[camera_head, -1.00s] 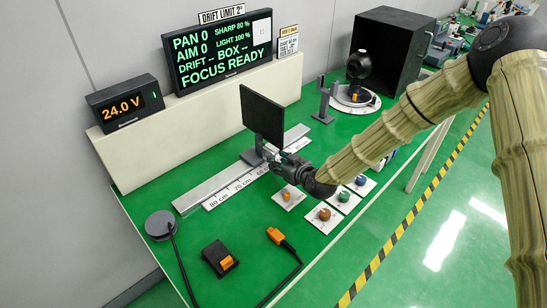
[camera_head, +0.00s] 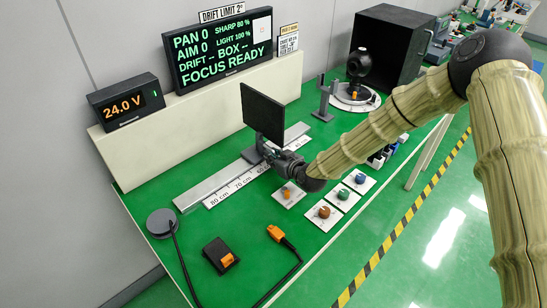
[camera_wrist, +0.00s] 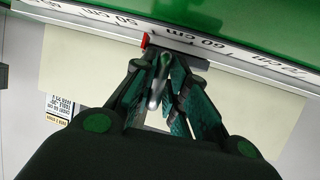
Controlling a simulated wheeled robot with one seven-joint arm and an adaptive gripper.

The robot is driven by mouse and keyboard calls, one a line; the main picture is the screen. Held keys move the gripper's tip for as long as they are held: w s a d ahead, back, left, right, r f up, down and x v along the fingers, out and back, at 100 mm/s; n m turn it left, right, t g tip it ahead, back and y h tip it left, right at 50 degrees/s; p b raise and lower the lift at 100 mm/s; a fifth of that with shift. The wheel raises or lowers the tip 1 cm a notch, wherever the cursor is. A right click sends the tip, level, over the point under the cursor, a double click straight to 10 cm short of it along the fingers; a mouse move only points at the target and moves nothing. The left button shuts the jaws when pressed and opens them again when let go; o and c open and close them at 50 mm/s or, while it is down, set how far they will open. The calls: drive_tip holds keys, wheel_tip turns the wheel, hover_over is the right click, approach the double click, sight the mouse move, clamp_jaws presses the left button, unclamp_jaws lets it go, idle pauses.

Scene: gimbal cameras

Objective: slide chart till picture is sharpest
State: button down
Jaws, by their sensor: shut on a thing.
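The chart is a dark square panel (camera_head: 263,112) standing upright on a carriage on the grey rail (camera_head: 208,179), seen from behind. My gripper (camera_head: 273,158) is at the carriage, low beside the panel. In the wrist view my gripper (camera_wrist: 163,82) is shut on a small grey handle of the carriage. A red marker (camera_wrist: 146,40) sits between the 50 cm and 60 cm marks of the scale (camera_wrist: 205,42). The display (camera_head: 222,53) reads PAN 0, AIM 0, SHARP 80 %, LIGHT 100 %, DRIFT -- BOX --, FOCUS READY.
A round black camera (camera_head: 359,64) stands on a turntable before a black box (camera_head: 393,45). Knob plates (camera_head: 325,213), a rocker switch (camera_head: 220,256) and an orange plug (camera_head: 277,235) lie nearer. A voltage box (camera_head: 126,103) reads 24.0 V.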

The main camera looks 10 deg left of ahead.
drive_tip(key=w+d+b, duration=0.1)
drive_tip(key=w, duration=0.1)
drive_tip(key=w+d+b, duration=0.2)
drive_tip(key=w, duration=0.1)
drive_tip(key=w+d+b, duration=0.1)
drive_tip(key=w+d, duration=0.1)
drive_tip(key=w, duration=0.1)
drive_tip(key=shift+d, duration=0.1)
drive_tip(key=shift+w+d, duration=0.2)
drive_tip(key=shift+w, duration=0.05)
drive_tip(key=c, duration=1.5)
unclamp_jaws()
drive_tip(key=shift+s, duration=0.1)
drive_tip(key=v, duration=1.2)
